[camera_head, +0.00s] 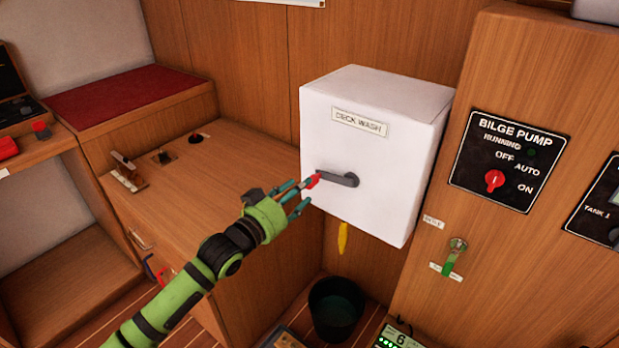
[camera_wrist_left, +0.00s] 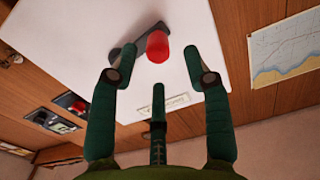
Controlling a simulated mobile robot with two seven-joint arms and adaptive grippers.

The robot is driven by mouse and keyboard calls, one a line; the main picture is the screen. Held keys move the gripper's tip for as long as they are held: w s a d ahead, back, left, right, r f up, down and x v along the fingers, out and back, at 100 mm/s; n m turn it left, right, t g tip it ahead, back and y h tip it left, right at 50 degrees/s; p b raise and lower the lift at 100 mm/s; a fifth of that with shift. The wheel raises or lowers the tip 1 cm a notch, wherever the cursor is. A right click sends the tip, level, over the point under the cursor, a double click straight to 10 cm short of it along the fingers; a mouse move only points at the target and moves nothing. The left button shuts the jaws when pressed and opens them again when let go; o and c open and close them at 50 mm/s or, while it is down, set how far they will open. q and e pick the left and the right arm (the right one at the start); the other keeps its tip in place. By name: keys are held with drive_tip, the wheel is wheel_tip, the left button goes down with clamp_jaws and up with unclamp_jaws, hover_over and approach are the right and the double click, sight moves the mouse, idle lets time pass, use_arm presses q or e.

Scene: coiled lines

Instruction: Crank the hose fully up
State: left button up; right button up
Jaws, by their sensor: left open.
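A white box labelled DECK WASH (camera_head: 405,110) is mounted on the wood wall. Its dark crank arm (camera_head: 342,180) points left and ends in a red knob (camera_head: 313,180). My left gripper (camera_head: 298,195) is open at the knob. In the left wrist view the red knob (camera_wrist_left: 157,46) lies ahead of the open fingers (camera_wrist_left: 158,85), between the two outer ones. I cannot tell whether any finger touches it. A yellow nozzle-like piece (camera_head: 342,238) hangs below the box; no other part of the hose shows. My right gripper is not in view.
A dark bucket (camera_head: 335,308) stands on the floor under the box. A wooden counter (camera_head: 190,180) is at the left. The bilge pump panel (camera_head: 508,160) and a green-handled valve (camera_head: 454,256) are on the right wall. A chart (camera_wrist_left: 287,47) hangs on the wall.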

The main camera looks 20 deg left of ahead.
sight(312, 177)
use_arm(q)
drive_tip(key=shift+x, duration=2.8)
clamp_jaws()
